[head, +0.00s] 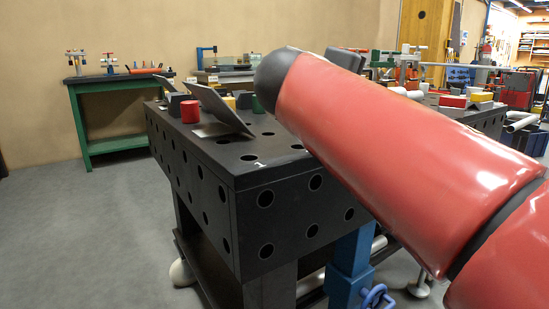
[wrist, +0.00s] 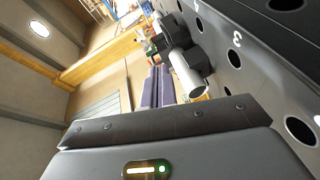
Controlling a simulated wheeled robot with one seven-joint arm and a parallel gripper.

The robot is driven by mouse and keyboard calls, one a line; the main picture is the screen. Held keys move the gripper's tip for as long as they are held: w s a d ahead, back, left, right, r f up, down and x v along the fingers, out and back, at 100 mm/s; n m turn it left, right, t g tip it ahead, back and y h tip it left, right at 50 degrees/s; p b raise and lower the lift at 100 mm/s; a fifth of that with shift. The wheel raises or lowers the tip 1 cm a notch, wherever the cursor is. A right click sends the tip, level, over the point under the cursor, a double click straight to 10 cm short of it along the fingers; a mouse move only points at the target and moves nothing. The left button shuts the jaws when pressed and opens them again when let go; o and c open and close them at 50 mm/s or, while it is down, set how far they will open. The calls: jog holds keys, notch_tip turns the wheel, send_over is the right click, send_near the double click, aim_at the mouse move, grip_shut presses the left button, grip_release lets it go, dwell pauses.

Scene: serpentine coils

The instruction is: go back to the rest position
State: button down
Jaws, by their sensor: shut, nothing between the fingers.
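My gripper (wrist: 165,126) shows in the wrist view as a dark grey body with a small lit indicator and a dark bar with screws across its front. It is shut and nothing is seen held. The wrist picture is turned on its side, with the black perforated table (wrist: 225,22) along the right, apart from the gripper. In the head view my red arm crosses the right half, in front of the black table (head: 205,160). My gripper does not show in the head view.
A green bench (head: 75,125) stands at the back left. A pale pipe (wrist: 187,76) shows in the wrist view. The floor at left is clear.

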jog(key=s+d+f+m+g+y+p, duration=0.1)
jog(key=s+f+m+g+y+p, duration=0.3)
jog(key=s+f, duration=0.7)
jog(key=s+f+m+g+y+p, duration=0.3)
jog(key=s+f, duration=0.8)
jog(key=f, duration=0.6)
jog(key=m+y, duration=0.1)
jog(key=y, duration=0.1)
jog(key=shift+s+d+f+g+y+p, duration=0.2)
jog(key=shift+s+d+g+y+p, duration=0.15)
jog(key=shift+d+g+y+p, duration=0.05)
